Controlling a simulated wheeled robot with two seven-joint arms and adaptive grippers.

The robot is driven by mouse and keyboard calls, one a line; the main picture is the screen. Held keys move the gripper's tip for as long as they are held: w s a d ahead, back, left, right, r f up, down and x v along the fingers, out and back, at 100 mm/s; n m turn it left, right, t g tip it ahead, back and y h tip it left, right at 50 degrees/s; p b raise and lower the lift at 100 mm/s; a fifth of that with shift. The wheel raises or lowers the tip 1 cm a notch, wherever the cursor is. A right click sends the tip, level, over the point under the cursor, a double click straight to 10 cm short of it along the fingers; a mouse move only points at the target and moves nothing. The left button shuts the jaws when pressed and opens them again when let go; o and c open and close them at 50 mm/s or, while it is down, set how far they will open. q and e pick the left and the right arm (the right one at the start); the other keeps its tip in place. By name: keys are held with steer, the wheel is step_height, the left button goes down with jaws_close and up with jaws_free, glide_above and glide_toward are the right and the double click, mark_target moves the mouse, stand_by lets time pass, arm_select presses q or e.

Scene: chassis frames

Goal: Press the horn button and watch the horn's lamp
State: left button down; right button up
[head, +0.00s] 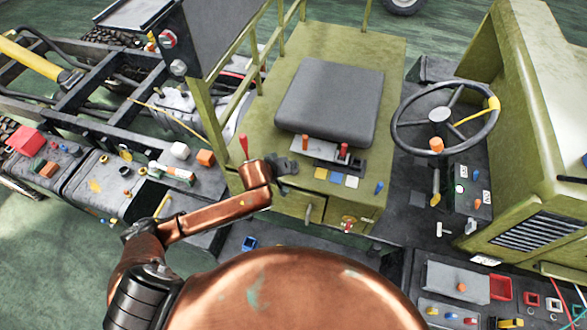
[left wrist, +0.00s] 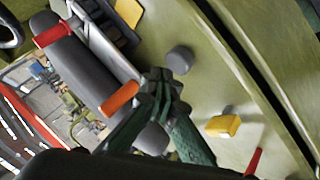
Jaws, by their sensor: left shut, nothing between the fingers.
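My left gripper (head: 287,166) is shut and empty over the olive deck (head: 350,50), just left of the seat's front levers. In the left wrist view its dark green fingertips (left wrist: 163,84) are together. A round dark grey button-like cap (left wrist: 180,60) is close to the fingertips in that view; I cannot see contact. A yellow knob (left wrist: 224,125) sits lower right of it. No label shows which part is the horn button, and I cannot tell which part is the horn's lamp. My right gripper is not in view.
A red-topped lever (head: 243,143) stands left of the gripper; two more levers (head: 344,150) stand at the grey seat (head: 330,102). The steering wheel (head: 445,115) and a small switch panel (head: 472,190) are to the right. Loose blocks (head: 205,158) lie left.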

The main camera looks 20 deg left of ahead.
arm_select(q)
steer(key=shift+f, duration=0.3)
steer(key=shift+f, duration=0.7)
stand_by(0.7)
steer(key=shift+r, duration=0.1)
steer(key=shift+r+p, duration=1)
steer(key=shift+p, duration=0.25)
